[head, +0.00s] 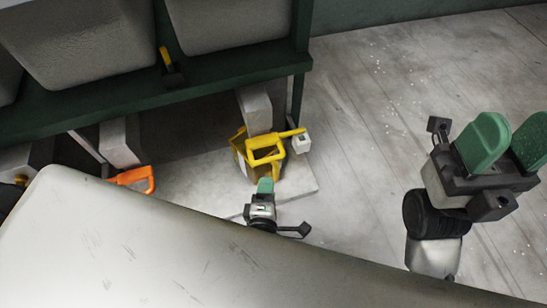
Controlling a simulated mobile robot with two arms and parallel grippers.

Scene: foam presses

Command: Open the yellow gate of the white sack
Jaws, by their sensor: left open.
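A yellow frame with a handle (264,153) stands near the pale floor slab, under the dark green rack. A small white block sits at the handle's right end. A second small yellow piece (166,58) stands on the rack's beam; I cannot tell which yellow part is the gate. No white sack is clearly recognizable. My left gripper (265,186) is open and empty, just below the yellow frame in the picture; one green finger shows, and contact cannot be told. My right gripper (503,142) is open and empty at the right, its two green fingers apart.
Large grey rounded bins (82,42) sit in the dark green rack (130,102). An orange handle (134,179) lies left of the yellow frame. A pale scuffed surface fills the lower left and hides the floor there. The floor (365,115) between rack and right gripper is clear.

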